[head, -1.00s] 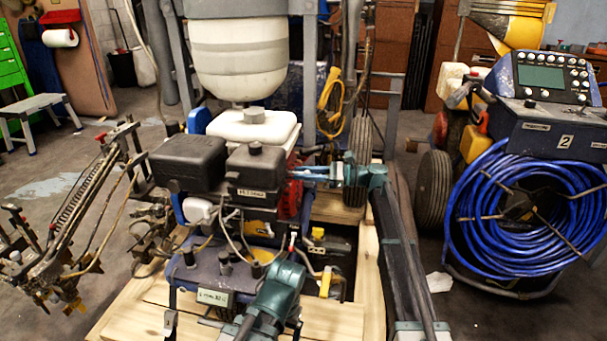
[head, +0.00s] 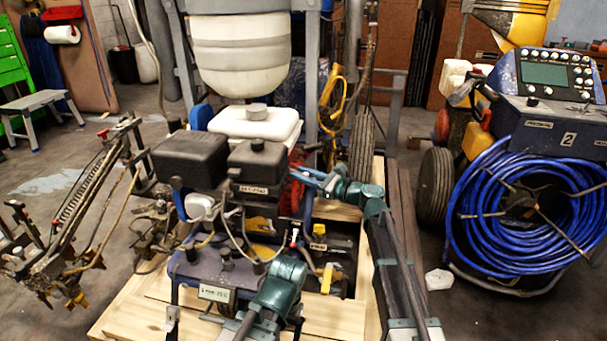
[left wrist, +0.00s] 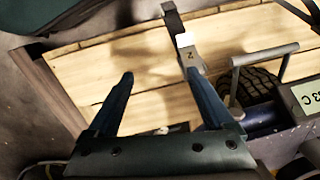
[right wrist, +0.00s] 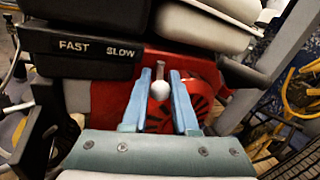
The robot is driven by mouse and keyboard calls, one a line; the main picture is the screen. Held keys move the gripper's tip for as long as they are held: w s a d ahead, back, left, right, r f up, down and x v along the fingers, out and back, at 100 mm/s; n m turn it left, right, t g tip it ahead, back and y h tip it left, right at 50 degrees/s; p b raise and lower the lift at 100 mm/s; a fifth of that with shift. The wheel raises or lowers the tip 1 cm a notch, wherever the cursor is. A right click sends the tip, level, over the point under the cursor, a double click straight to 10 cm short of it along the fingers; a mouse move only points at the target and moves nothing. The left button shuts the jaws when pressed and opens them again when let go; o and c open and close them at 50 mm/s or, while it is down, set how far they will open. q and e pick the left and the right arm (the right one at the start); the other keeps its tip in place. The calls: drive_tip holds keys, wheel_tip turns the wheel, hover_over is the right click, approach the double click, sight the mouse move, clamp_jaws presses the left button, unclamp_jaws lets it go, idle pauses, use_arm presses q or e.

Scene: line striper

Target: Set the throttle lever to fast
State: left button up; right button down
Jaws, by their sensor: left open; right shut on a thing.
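The throttle lever shows in the right wrist view as a white round knob (right wrist: 160,90) on a short stem, in front of the engine's red housing (right wrist: 205,92). My right gripper (right wrist: 161,72) is shut on it, with a blue finger on either side of the knob. A black panel (right wrist: 95,48) above left reads FAST on the left and SLOW on the right. In the head view my right gripper (head: 306,174) reaches from the right to the engine's side and hides the lever. My left gripper (left wrist: 158,75) is open and empty above wooden planks.
The striper's black engine boxes (head: 190,158) and white tank (head: 252,124) stand beside the right gripper. A blue hose reel (head: 530,205) stands at the right. A metal bracket (left wrist: 183,42) marked 2 stands close to the left gripper's right finger.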

drive_tip(key=c, duration=0.7)
unclamp_jaws()
